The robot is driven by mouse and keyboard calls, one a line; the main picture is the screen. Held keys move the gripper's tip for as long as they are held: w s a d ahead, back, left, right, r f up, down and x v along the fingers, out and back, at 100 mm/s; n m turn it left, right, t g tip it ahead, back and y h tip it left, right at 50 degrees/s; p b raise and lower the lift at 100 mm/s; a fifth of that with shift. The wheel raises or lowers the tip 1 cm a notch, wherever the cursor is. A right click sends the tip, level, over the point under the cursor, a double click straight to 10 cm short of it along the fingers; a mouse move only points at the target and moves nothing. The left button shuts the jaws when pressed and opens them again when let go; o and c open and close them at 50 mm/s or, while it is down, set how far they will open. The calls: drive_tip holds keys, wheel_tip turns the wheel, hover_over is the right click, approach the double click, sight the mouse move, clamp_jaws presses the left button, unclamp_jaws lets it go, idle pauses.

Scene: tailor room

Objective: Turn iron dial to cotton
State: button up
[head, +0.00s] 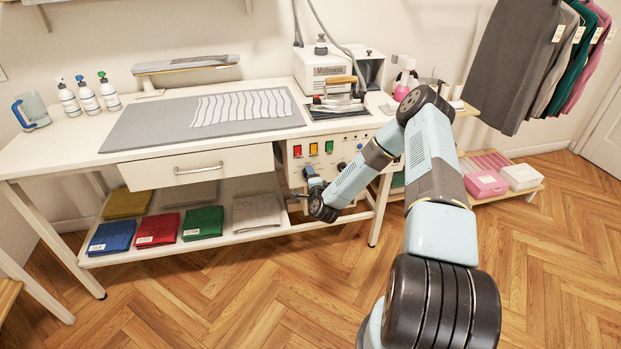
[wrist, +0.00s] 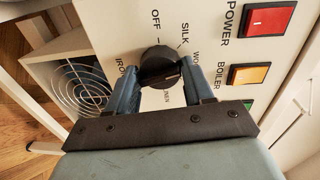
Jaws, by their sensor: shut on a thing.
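The iron dial (wrist: 160,62) is a round black knob on the cream control panel (wrist: 205,20) in the wrist view. Labels around it read OFF, SILK, part of WOOL and the end of LINEN; IRON is partly covered at left. I cannot see a COTTON label, and part of the ring is behind my gripper. My gripper (wrist: 160,75) has its two blue-grey fingers on either side of the dial and is shut on it. A short pale mark shows on the dial's right side; its exact setting is hard to tell. In the head view my gripper (head: 306,177) hides the dial.
Red (wrist: 270,19), amber (wrist: 249,74) and green buttons sit right of the dial. A round wire grille (wrist: 82,92) is at left. Above the panel, an iron (head: 338,101) rests on the white table (head: 60,140). A drawer (head: 200,166) is left of the panel; folded cloths lie below.

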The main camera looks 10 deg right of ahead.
drive_tip(key=m, duration=0.3)
drive_tip(key=m+y, duration=0.1)
drive_tip(key=m, duration=0.7)
drive_tip(key=shift+d+f, duration=0.3)
idle(0.4)
drive_tip(key=o, duration=0.8)
drive_tip(key=shift+c, duration=0.2)
drive_tip(key=shift+o, duration=1.2)
drive_tip(key=shift+a+r, duration=0.1)
drive_tip(key=shift+a, duration=0.05)
drive_tip(key=shift+s, duration=0.1)
drive_tip(key=s, duration=1.3)
drive_tip(key=shift+s+d+r, duration=0.3)
drive_tip(key=shift+d, duration=0.1)
